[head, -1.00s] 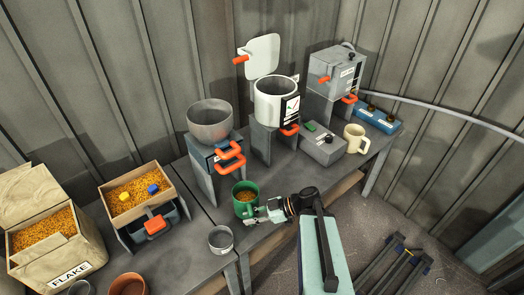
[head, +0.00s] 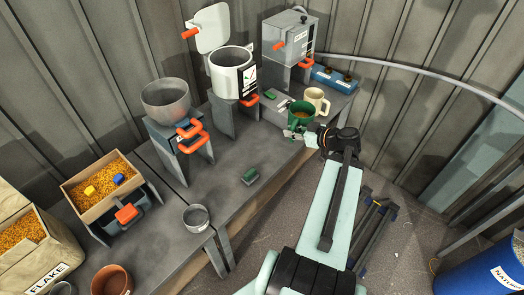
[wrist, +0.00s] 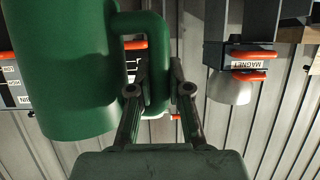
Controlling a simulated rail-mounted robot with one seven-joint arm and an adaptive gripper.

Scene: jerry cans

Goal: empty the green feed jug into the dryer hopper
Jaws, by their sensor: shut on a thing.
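The green feed jug (head: 301,116), with orange pellets inside, is in front of the beige mug in the head view. It looks upright and raised over the table's right part. My gripper (head: 303,135) is shut on its handle. In the wrist view, the jug (wrist: 65,75) fills the left side and its handle is between my fingers (wrist: 159,92). A white drum (head: 232,75) with its lid (head: 212,27) swung up stands left of the jug. It looks like the dryer hopper, but I cannot read its label. Its inside is mostly hidden.
A grey bowl-shaped hopper (head: 166,99) stands left of the drum. A grey machine (head: 288,38) and blue box (head: 335,79) are behind. The beige mug (head: 316,101) is close to the jug. A green-topped block (head: 250,176) and metal cup (head: 196,216) are on the table.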

